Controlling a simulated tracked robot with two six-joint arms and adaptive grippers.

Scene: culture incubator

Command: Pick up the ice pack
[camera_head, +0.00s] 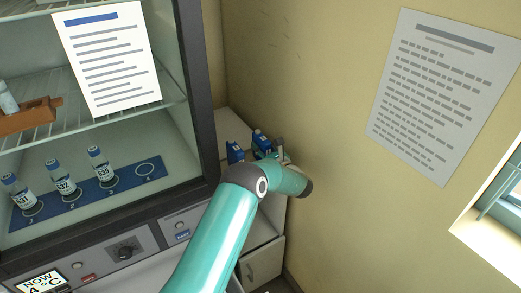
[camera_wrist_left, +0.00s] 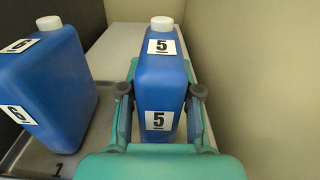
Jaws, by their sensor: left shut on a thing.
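A blue ice pack (camera_wrist_left: 172,76) with a white cap and "5" labels stands upright in the left wrist view. My left gripper (camera_wrist_left: 160,92) is shut on it, with one finger on each side. In the head view this ice pack (camera_head: 261,142) is at the far end of my left arm, partly hidden by my gripper (camera_head: 279,150). A second blue ice pack (camera_wrist_left: 58,85) labelled "6" stands to its left, apart from it; it also shows in the head view (camera_head: 235,152). I cannot tell whether the held pack touches the surface below. My right gripper is not in view.
A grey tray (camera_wrist_left: 62,160) marked "1" is under pack 6. A fridge (camera_head: 188,80) with several vials on a blue mat (camera_head: 110,192) stands left of the packs. A beige wall (camera_head: 320,80) is close on the right. A cabinet (camera_head: 262,262) is below.

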